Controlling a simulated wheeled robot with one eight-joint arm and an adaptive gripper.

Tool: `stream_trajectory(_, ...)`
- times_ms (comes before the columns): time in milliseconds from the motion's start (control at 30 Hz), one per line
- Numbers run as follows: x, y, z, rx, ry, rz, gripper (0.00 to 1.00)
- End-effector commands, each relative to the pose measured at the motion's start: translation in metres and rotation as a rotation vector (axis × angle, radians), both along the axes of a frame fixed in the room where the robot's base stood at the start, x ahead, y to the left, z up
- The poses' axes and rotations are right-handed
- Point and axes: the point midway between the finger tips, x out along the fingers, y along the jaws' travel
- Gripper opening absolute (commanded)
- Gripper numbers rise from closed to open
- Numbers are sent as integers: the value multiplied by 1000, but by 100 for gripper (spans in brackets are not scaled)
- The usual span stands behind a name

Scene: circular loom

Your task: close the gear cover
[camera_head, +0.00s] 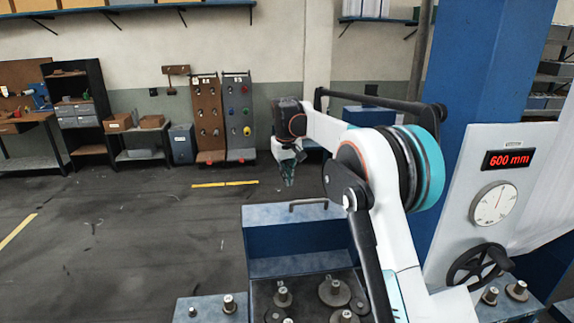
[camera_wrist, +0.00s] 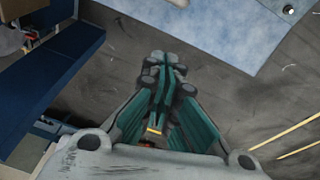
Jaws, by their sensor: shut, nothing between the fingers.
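The gear cover (camera_head: 299,248) is a blue panel with a pale top edge. It stands raised at the far side of the gear box, with a dark bar handle (camera_head: 309,204) along its top. Below it the box lies open and several metal gears (camera_head: 334,292) show; my arm hides part of them. My gripper (camera_head: 288,178) points down above and just behind the raised cover, apart from the handle. In the wrist view my gripper's fingers (camera_wrist: 163,88) are together and empty.
The bench top (camera_head: 208,308) beside the gears carries metal posts. A blue column and a white panel with a dial (camera_head: 493,204) and handwheel (camera_head: 478,265) stand at the right. Open floor (camera_head: 130,240) lies to the left. Shelves and tool boards line the far wall.

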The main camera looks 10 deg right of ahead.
Motion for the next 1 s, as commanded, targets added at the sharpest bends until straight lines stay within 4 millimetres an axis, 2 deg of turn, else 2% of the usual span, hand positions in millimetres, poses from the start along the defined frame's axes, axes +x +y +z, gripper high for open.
stream_trajectory(100,0,-2,-19,0,0,0,0)
stream_trajectory(300,-22,-6,-28,0,0,0,0)
stream_trajectory(500,-31,-9,-33,0,0,0,0)
stream_trajectory(1000,-35,-9,-34,0,-5,-1,0)
